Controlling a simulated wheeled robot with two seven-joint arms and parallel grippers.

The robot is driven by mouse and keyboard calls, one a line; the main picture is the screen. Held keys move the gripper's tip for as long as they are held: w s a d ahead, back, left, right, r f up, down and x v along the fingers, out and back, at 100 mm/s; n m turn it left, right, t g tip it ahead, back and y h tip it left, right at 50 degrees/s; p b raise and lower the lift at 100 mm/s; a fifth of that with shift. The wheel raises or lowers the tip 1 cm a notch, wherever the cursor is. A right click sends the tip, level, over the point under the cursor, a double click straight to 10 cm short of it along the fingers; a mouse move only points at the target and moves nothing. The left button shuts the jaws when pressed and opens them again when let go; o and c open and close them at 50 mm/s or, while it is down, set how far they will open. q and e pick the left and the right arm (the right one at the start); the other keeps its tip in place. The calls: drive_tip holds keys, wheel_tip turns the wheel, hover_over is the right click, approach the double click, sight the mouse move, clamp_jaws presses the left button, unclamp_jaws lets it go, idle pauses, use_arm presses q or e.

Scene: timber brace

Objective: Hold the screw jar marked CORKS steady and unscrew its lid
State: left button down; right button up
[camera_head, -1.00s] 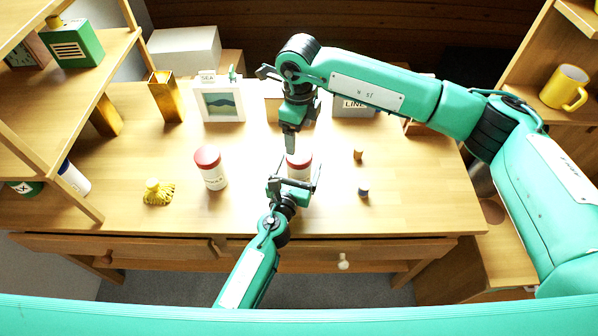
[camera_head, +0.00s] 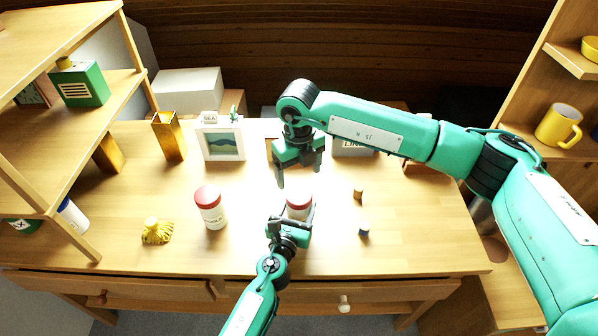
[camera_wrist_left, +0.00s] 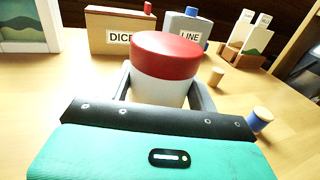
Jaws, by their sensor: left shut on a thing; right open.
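A white jar with a red lid (camera_head: 299,197) stands upright on the table. My left gripper (camera_head: 291,216) is shut around its body from the near side. In the left wrist view the same jar (camera_wrist_left: 163,88) sits between the two grey fingers, with its lid (camera_wrist_left: 166,52) above them; no label shows on the visible side. My right gripper (camera_head: 300,176) is open, fingers pointing down, just above and behind the lid. A second white jar with a red lid (camera_head: 210,208) stands to the left; its dark lettering is only partly legible.
A picture frame (camera_head: 221,142), a brass vase (camera_head: 169,137) and the DICE box (camera_wrist_left: 118,32) stand behind.

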sight(299, 195)
drive_tip(key=m, duration=0.4)
drive_tip(key=shift+m, duration=0.3)
drive_tip(key=m, duration=1)
drive_tip(key=shift+m, duration=0.3)
drive_tip(key=shift+f, duration=4)
drive_tip(key=shift+c, duration=0.2)
